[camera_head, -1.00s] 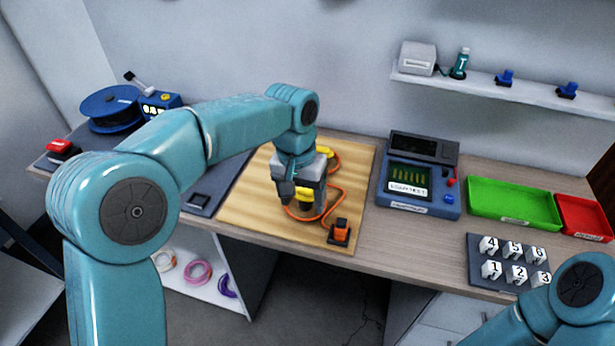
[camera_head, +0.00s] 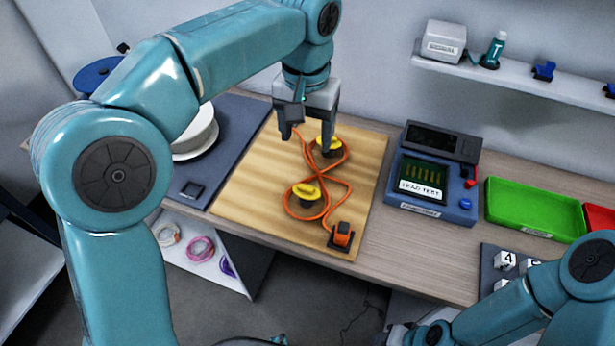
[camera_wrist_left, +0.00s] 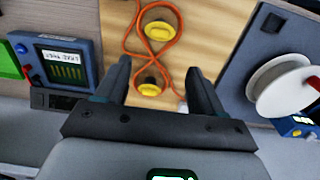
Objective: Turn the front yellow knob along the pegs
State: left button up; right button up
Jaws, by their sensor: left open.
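The front yellow knob (camera_head: 307,192) sits on a dark round base on the wooden board (camera_head: 255,185). Its raised yellow bar lies roughly left to right in the head view. It also shows in the wrist view (camera_wrist_left: 158,31). My left gripper (camera_head: 307,138) is open and empty, raised above the board near the back knob. In the wrist view its fingers (camera_wrist_left: 158,68) are apart, with the back knob between them in the picture.
An orange connector (camera_head: 342,234) stands at the board's front right corner. A blue tester (camera_head: 430,190) is right of the board, then a green tray (camera_head: 523,208) and a red tray (camera_head: 600,219). A white spool (camera_head: 198,135) is at left. My right arm is at lower right, its fingers unseen.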

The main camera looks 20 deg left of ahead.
aim_at(306, 186)
pick_arm(q)
notch_tip(306, 186, down, 14)
jog(key=shift+f+b, duration=0.1)
jog(key=shift+b, duration=0.5)
jog(key=c, duration=1.1)
